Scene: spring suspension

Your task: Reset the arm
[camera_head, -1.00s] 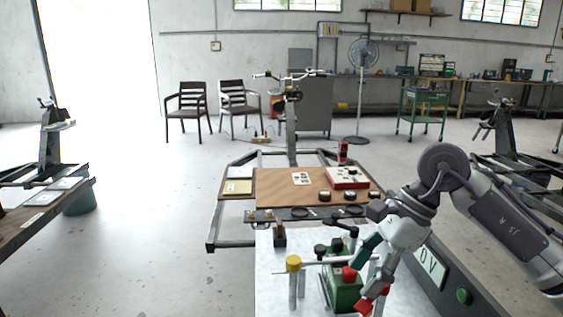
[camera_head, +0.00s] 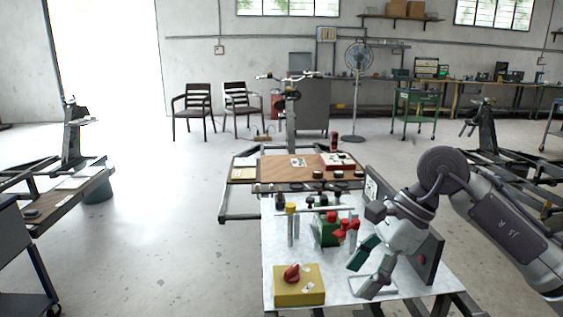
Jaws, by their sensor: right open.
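My right gripper (camera_head: 364,270) hangs over the right part of the white worktable (camera_head: 345,275). Its fingers are spread, with nothing visible between them. The right arm reaches in from the right edge, bent at the elbow. A green fixture with red knobs (camera_head: 325,229) stands on the table just beyond and left of the gripper. A yellow box with a red rotary knob (camera_head: 298,289) sits at the table's near left, apart from the gripper. My left gripper is out of view.
A grey panel (camera_head: 432,262) stands along the table's right side, partly hidden by my arm. A wooden bench (camera_head: 280,168) stands beyond the table. A dark cart (camera_head: 18,262) is at the near left. The floor left of the table is open.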

